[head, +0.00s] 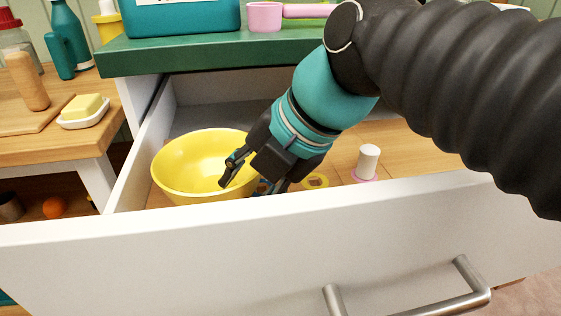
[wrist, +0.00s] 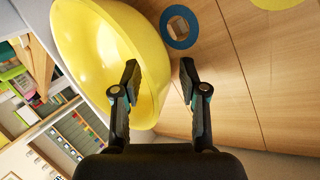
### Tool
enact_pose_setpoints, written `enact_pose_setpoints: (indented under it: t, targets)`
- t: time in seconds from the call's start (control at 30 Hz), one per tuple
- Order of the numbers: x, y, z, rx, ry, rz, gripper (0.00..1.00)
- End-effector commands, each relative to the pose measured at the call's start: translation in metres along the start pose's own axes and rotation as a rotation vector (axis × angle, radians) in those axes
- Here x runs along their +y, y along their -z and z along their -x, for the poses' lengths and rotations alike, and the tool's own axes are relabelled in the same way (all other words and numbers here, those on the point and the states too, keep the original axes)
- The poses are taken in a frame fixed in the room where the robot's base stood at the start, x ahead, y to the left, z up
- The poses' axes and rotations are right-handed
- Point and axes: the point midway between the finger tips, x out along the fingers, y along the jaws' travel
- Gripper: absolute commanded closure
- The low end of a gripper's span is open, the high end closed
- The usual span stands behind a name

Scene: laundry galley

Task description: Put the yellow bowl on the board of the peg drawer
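The yellow bowl (head: 185,165) is in the left part of the open peg drawer, looking upright; its base is hidden behind the drawer front (head: 200,245). My gripper (head: 247,184) is open at the bowl's right side. One finger shows over the inside of the bowl and the other outside it. In the wrist view the bowl's (wrist: 95,50) near wall lies between the open fingers (wrist: 159,65), and neither clearly presses on it. The wooden drawer board (head: 400,150) shows to the right of my gripper.
A white peg (head: 368,162) with a pink ring at its base stands on the board. A yellow ring (head: 316,181) and a blue ring (wrist: 180,27) lie near my gripper. The green counter (head: 200,48) overhangs the drawer's back. A butter dish (head: 84,112) sits on the left worktop.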

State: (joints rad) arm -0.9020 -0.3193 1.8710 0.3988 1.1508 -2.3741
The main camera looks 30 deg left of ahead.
Motion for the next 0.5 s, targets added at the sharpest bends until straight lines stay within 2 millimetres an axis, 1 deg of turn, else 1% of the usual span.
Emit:
enact_pose_setpoints:
  t: [0.17, 0.23, 0.37, 0.5]
  targets:
    - [0.002, 0.000, 0.004, 0.000, 0.001, 0.000, 0.57]
    - [0.002, -0.001, 0.010, -0.002, -0.002, -0.001, 0.57]
    - [0.002, -0.001, 0.033, -0.003, -0.002, -0.002, 0.57]
    - [0.003, -0.001, 0.062, -0.004, -0.002, -0.001, 0.57]
